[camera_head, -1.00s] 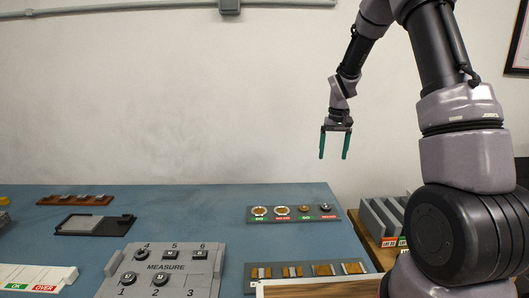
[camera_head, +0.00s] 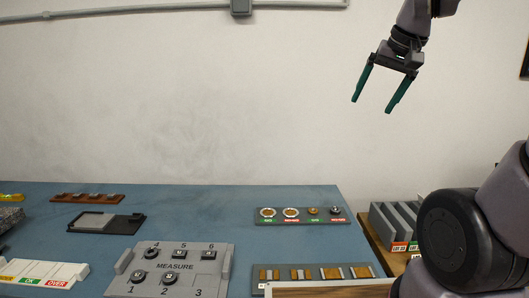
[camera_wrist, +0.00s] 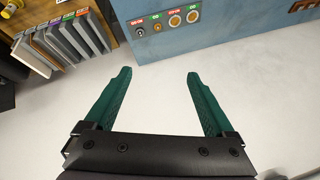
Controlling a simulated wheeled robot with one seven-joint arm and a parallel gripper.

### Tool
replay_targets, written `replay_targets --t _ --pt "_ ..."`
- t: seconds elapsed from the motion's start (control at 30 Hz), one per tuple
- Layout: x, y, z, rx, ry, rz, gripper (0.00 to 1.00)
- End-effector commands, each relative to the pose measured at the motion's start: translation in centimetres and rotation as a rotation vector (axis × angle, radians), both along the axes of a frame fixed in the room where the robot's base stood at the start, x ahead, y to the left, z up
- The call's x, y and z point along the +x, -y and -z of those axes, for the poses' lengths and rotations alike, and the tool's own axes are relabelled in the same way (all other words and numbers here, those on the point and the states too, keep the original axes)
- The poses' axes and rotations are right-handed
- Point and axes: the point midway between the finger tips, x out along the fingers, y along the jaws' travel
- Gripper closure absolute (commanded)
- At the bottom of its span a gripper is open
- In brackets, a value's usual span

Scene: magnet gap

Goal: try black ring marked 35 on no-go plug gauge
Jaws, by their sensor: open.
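My gripper (camera_head: 372,106) is open and empty, high in front of the wall, above and to the right of the gauge plate. In the wrist view its green fingers (camera_wrist: 160,75) are apart with nothing between them. The gauge plate (camera_head: 262,222) carries two larger white-rimmed gauges at left and two small plugs at right. The no-go plug (camera_head: 334,210), by a red label, is at the right end; it also shows in the wrist view (camera_wrist: 141,31). Dark round pieces sit on the grey MEASURE tray (camera_head: 225,262), at spots 1 and 2 (camera_head: 169,278). Their marks are too small to tell which reads 35.
A plate with brass-coloured blocks (camera_head: 315,272) lies in front of the gauge plate. Grey upright slots (camera_head: 390,225) stand at right. A black tray (camera_head: 130,224), a brown rack (camera_head: 87,198) and a white OK/OVER sorter (camera_head: 45,272) are at left. The blue table's middle is bare.

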Motion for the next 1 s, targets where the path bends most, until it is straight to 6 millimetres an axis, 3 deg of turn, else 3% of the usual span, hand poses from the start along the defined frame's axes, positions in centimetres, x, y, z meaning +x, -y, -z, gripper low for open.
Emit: replay_targets --t 0.1,0.33,1.0 --pt "-3.1 -0.2 -0.7 0.025 0.049 0.021 0.11" --pt "-6.6 -0.6 -0.9 0.060 0.104 0.046 0.11" --pt "-7.3 -0.7 -0.8 0.067 0.113 0.052 0.11"
